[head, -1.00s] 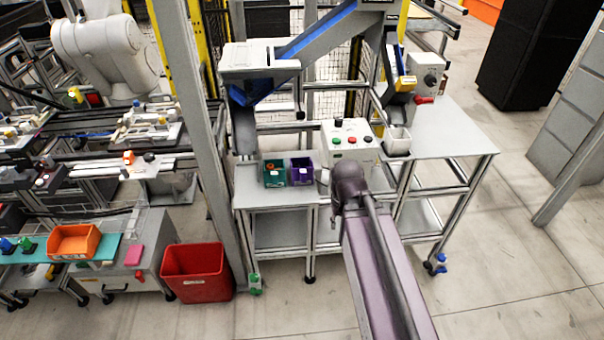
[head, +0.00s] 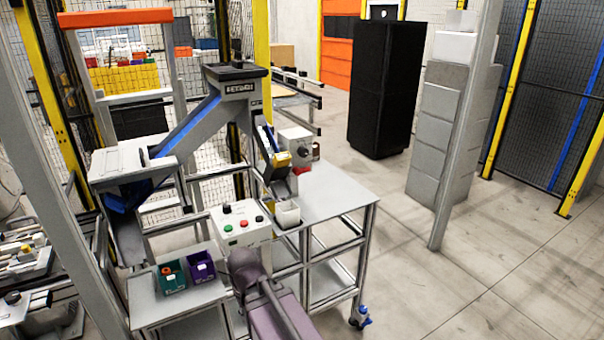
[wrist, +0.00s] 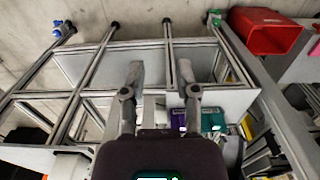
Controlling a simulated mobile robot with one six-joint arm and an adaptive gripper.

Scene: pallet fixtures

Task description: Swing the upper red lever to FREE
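A grey-white box with a dark round knob (head: 304,150) stands on the right-hand bench top in the head view. A small red part (head: 301,170) shows low at its front; it may be a red lever, but it is too small to tell its position or read any FREE marking. No second red lever can be made out. My gripper (wrist: 160,72) is open and empty in the wrist view, its two fingers apart above the bench. In the head view my arm covers the gripper. The wrist view does not show the knob box.
A control box (head: 240,225) with several coloured buttons, a green bin (head: 171,277) and a purple bin (head: 202,267) stand on the bench. A white cup-like container (head: 288,214) and a chute (head: 195,125) are close by. A red crate (wrist: 268,32) shows in the wrist view.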

